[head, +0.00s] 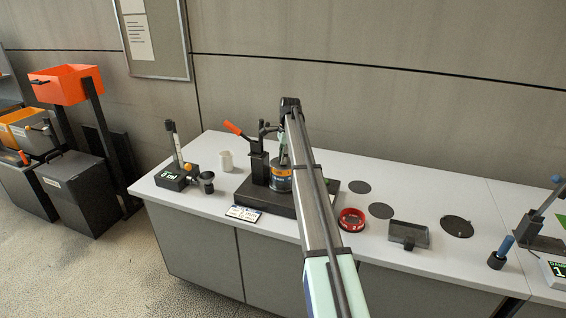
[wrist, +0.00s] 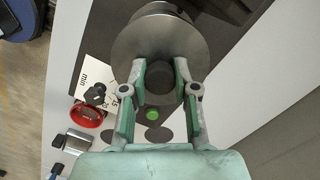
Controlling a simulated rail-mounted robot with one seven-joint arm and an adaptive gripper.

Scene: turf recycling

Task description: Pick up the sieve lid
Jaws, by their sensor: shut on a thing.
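The sieve lid (wrist: 165,38) shows in the wrist view as a round grey metal disc at the top centre. My gripper (wrist: 161,78) has its two green fingers closed around a dark round part at the lid's near side. In the head view my gripper (head: 284,157) is over the sieve stack (head: 281,180), a grey cylinder with an orange band on a black-based clamp stand (head: 258,192). My arm hides part of the stack and stand. I cannot tell whether the lid is apart from the stack.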

